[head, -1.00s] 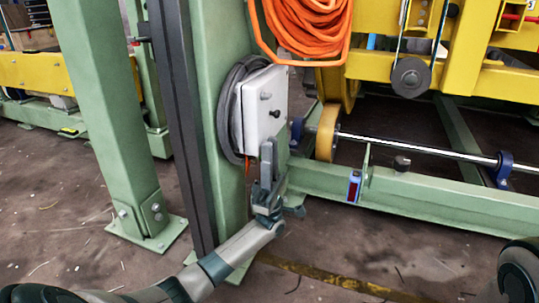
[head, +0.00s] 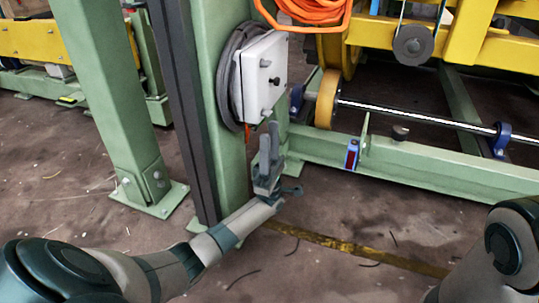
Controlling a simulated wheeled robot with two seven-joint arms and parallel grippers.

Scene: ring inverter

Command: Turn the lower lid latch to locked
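A light grey box (head: 258,75) is mounted on the green post in the head view. On its front are a small grey latch (head: 265,62) near the top, a black knob (head: 275,80) in the middle and the lower lid latch (head: 266,112) near the bottom edge. The lower latch is small here and I cannot tell its turn position. My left gripper (head: 269,132) points up just below the lower latch. Its two fingers show apart with nothing between them. I cannot tell whether a fingertip touches the latch. My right gripper is out of view.
A dark coiled cable (head: 229,80) hangs behind the box's left side. An orange hose coil (head: 315,12) hangs above. A green beam (head: 430,165) with a shaft (head: 420,113) and yellow wheel (head: 327,98) runs right. The floor in front is open.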

